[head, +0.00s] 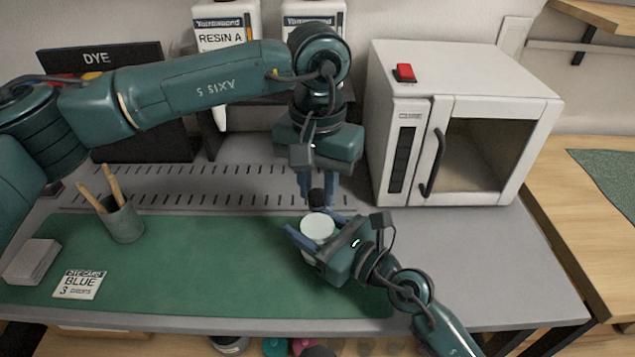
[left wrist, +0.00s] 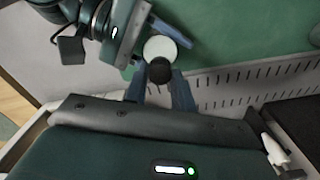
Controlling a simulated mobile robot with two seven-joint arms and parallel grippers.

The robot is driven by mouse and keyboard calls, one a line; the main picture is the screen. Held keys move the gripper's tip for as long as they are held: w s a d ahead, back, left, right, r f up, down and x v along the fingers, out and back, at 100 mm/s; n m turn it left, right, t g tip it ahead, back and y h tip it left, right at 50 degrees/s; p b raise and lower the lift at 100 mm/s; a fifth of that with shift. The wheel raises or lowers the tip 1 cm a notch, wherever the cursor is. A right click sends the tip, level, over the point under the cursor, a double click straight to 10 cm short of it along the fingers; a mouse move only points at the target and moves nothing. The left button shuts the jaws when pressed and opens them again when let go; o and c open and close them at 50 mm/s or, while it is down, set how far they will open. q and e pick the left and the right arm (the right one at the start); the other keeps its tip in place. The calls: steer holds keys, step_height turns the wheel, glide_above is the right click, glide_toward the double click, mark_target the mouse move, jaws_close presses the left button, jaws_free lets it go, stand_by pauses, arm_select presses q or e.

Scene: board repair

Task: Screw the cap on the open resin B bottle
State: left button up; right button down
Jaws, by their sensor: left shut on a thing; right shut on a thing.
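My left gripper (head: 316,192) points down, shut on a small black cap (head: 316,198). The cap also shows between the fingers in the left wrist view (left wrist: 159,70). My right gripper (head: 318,236) is shut around a white round container (head: 318,226) just in front of the cap. In the left wrist view the container (left wrist: 160,47) is beside the cap; whether they touch I cannot tell. At the back stand a resin A bottle (head: 226,38) and a second bottle (head: 312,14), its label mostly hidden by my left arm.
A white oven-like box (head: 460,120) with a red switch stands at the right. A cup with sticks (head: 123,222), a card reading BLUE (head: 80,284) and a grey block (head: 32,262) are at the left. The green mat (head: 200,270) is mostly clear.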

arm_select(q)
steer(key=m, duration=0.8)
steer(key=o, duration=0.9)
steer(key=shift+r, duration=2.25)
steer(key=shift+c, duration=0.4)
